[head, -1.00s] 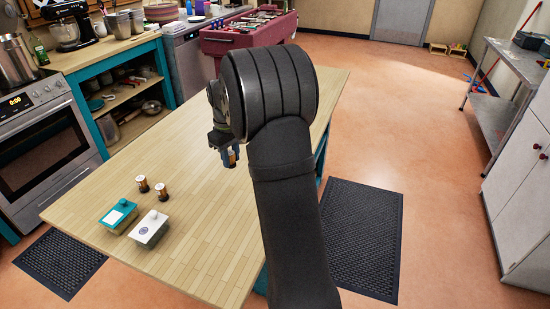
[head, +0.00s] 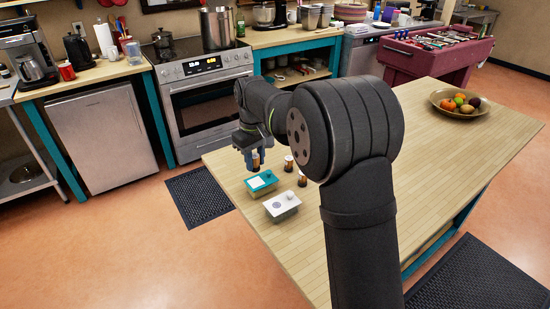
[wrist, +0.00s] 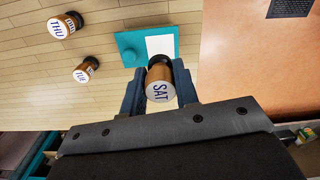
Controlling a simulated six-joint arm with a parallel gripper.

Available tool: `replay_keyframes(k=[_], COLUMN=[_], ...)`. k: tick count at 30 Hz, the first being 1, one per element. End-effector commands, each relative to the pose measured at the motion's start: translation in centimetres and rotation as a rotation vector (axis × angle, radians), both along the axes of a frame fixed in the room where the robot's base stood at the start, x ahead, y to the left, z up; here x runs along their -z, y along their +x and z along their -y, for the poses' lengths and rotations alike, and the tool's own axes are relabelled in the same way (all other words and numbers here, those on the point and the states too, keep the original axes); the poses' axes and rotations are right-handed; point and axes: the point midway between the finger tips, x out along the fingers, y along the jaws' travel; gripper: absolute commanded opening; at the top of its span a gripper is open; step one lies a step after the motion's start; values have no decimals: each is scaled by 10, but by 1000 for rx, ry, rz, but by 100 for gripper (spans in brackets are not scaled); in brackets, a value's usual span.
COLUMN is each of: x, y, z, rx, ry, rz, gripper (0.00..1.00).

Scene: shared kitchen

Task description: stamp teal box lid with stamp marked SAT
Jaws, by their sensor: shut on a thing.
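My gripper (wrist: 160,90) is shut on the stamp marked SAT (wrist: 158,86), which has a brown body and a white top with dark letters. In the head view my gripper (head: 255,160) holds it upright just above the back of the teal box. The teal box lid (head: 258,185) has a white label and a teal knob; it also shows in the wrist view (wrist: 128,42), beyond the stamp, with the white label partly behind the stamp. I cannot tell the exact gap to the lid.
A white-lidded box (head: 277,207) with a round grey mark stands beside the teal one. Stamps marked THU (wrist: 62,26) and TUE (wrist: 86,70) stand on the wooden table. A fruit bowl (head: 440,104) is at the far end; the table between is clear.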

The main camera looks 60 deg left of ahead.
Motion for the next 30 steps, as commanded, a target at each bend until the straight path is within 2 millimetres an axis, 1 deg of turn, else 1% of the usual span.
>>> replay_keyframes(k=[5, 18, 30], x=[6, 37, 39], y=[-1, 0, 0], z=[0, 0, 0], rx=[-1, -1, -1], ry=[0, 0, 1], rz=[0, 0, 0], gripper=[4, 4, 4])
